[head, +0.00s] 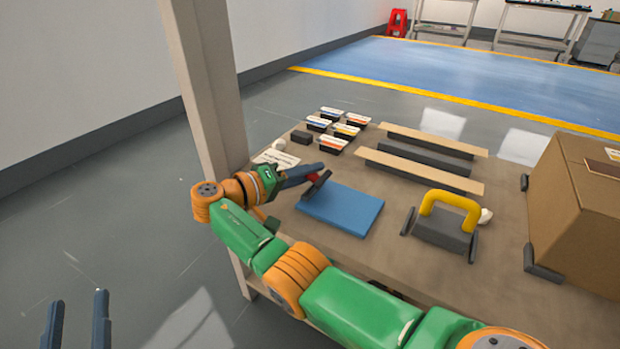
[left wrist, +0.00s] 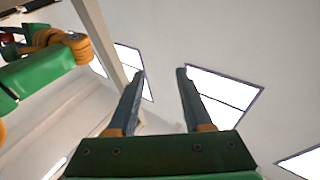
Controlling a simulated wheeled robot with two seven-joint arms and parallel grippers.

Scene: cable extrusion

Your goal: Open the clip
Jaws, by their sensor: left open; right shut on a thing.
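My right gripper (head: 318,172) is over the far left part of the table, by the upper left edge of a blue pad (head: 345,210). It is shut on a dark piece with a red part (head: 317,184), slanting down toward the pad; I cannot tell if this is the clip or whether it touches the pad. A grey block with a yellow handle (head: 449,202) stands right of the pad. My left gripper (head: 78,296) is open and empty, off the table at the lower left. Its two fingers also show in the left wrist view (left wrist: 161,72), spread apart toward the ceiling.
Several small labelled boxes (head: 333,144) stand at the table's far left. Two long tan boards on dark bars (head: 420,168) lie behind the handled block. A cardboard box (head: 578,205) stands at the right. A beige post (head: 205,85) rises at the table's left corner.

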